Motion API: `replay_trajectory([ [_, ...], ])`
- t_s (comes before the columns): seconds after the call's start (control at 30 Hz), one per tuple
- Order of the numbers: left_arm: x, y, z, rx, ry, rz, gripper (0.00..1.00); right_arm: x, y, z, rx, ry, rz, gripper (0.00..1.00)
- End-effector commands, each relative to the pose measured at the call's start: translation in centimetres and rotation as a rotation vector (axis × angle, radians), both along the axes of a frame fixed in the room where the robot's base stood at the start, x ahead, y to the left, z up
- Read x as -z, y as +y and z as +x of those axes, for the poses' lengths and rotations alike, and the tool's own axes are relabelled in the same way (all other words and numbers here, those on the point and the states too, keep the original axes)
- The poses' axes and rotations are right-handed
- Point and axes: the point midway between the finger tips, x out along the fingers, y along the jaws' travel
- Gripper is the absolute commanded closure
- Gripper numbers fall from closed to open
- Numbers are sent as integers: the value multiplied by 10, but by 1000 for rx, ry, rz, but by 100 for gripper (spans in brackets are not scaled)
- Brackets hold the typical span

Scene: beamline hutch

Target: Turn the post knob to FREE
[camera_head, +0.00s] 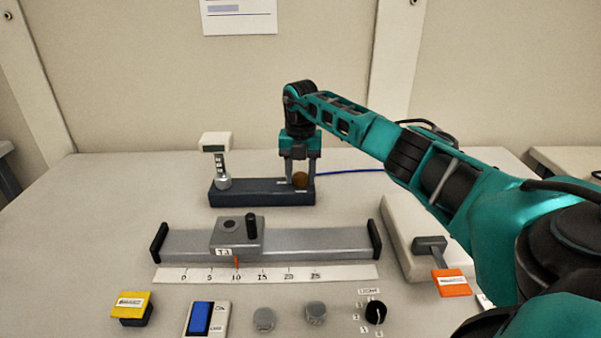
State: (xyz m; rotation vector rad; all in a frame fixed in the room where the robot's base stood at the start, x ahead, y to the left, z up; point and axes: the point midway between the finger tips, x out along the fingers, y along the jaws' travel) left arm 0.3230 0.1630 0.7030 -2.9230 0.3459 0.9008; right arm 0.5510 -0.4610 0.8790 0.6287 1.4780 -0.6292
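A dark block-shaped base (250,196) stands at the back of the table. A small brown-gold round knob (300,180) is on its right end, and a post with a white box-shaped head (216,142) rises from its left end. My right gripper (300,176) points down over the right end of the base. Its fingers are spread, one on each side of the brown knob; whether they touch it is too small to tell. Any FREE marking is not legible. My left gripper is not in view.
In front lies a grey rail with a carriage (237,233) and a numbered scale (267,274). A yellow-topped button (131,306), blue switch (199,317), grey knobs (264,319) and black dial (375,312) line the front. A box with an orange-tipped lever (451,283) sits right.

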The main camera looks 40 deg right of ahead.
Motion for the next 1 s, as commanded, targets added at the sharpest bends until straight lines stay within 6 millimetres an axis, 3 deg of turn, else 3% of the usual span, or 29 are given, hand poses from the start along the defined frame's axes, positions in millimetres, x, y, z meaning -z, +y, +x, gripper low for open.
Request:
replay_trajectory([
  [0.4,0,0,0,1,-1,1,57,0,0,0,0,0,0,93],
  [0.73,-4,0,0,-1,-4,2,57,-2,0,0,-54,0,-1,93],
  [1.0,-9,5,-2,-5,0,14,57,-3,-1,0,-233,0,-1,93],
])
